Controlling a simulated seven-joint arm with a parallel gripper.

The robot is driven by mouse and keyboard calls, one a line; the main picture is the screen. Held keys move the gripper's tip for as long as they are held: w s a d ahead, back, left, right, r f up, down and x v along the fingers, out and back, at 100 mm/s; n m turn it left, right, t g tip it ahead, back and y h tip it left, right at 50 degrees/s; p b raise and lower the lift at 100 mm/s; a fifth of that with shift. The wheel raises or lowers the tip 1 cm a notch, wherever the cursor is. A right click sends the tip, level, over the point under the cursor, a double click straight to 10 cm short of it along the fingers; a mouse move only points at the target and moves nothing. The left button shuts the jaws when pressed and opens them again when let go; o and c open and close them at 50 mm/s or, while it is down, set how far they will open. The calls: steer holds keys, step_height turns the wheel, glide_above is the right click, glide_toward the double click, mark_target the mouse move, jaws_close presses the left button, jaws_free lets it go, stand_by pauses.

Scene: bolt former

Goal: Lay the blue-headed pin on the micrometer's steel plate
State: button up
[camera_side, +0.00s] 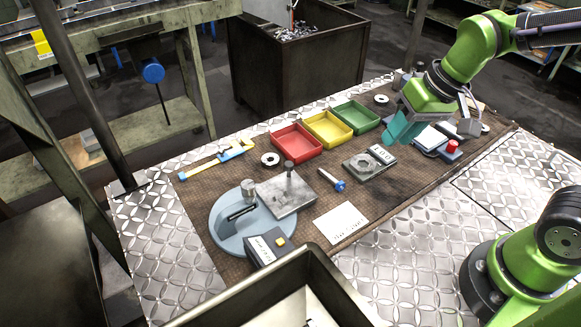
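The blue-headed pin (330,179) lies on the brown work mat, its blue head toward the lower right and its grey shank toward the upper left. The micrometer (222,222) stands to its left, with a round blue-grey base and a display box. Its square steel plate (299,203) is at the base's right side, and a short metal post rises at the plate's far part. The pin lies apart from the plate. My gripper (396,136), with teal fingers, is above the mat, to the right of the pin and beyond it. Its fingertips are too small to read.
Red (296,145), yellow (327,129) and green (356,117) trays stand along the back. A grey block with a round recess (364,166) lies between pin and gripper. A white card (341,222) lies in front, and a yellow-and-blue caliper (218,160) lies at the left.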

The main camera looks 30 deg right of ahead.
mark_target(335, 179)
steer(key=w+a+f+n+g, duration=0.1)
steer(key=w+f, duration=0.2)
steer(key=f, duration=0.1)
steer(key=w+a+f+n+g+h, duration=0.1)
steer(key=w+f, duration=0.2)
steer(key=f, duration=0.1)
steer(key=w+a+f+g, duration=0.1)
steer(key=w+a+f, duration=0.1)
steer(key=f, duration=0.3)
steer(key=shift+w+n+g+h, duration=0.4)
steer(key=shift+w+a+f, duration=0.1)
steer(key=shift+w, duration=0.75)
steer(key=shift+f, duration=2.4)
jaws_close()
steer(key=shift+r, duration=0.1)
steer(key=shift+r, duration=1.75)
